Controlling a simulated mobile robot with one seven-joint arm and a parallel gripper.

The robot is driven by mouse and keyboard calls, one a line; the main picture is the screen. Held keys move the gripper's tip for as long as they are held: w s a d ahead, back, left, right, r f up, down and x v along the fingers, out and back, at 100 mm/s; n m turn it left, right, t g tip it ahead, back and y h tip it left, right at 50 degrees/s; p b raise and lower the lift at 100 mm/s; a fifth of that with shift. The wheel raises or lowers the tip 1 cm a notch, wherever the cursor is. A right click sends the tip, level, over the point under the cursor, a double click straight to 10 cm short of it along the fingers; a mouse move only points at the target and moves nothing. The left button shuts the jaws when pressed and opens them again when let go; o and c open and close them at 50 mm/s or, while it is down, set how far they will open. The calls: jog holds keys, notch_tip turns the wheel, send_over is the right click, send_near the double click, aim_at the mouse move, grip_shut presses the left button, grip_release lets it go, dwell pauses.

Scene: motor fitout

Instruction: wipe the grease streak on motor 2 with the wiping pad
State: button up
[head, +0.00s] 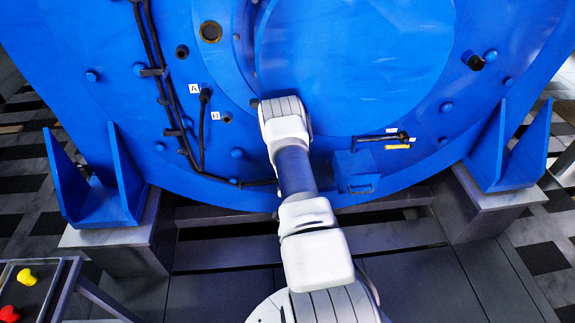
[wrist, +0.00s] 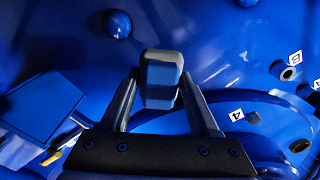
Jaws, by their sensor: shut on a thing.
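A large blue motor (head: 350,60) fills most of the head view, and its blue face (wrist: 215,35) fills the wrist view. In the wrist view my gripper (wrist: 161,88) is shut on the wiping pad (wrist: 160,80), a small block with a grey end and a blue front. The pad is held between the fingertips, over the motor's face; I cannot tell whether it touches. In the head view my own arm hides the gripper and pad. I cannot make out a grease streak in either view.
Dark cables (head: 168,90) run down the motor's left side, near ports labelled A (head: 194,89) and B (head: 215,115). A blue box (head: 353,170) and a pipe fitting (head: 385,138) stick out at lower right. A tray (head: 45,290) with yellow and red pieces stands at lower left.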

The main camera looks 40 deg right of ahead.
jog(key=shift+s, duration=0.1)
jog(key=shift+p+v, duration=0.3)
jog(key=shift+v, duration=1.1)
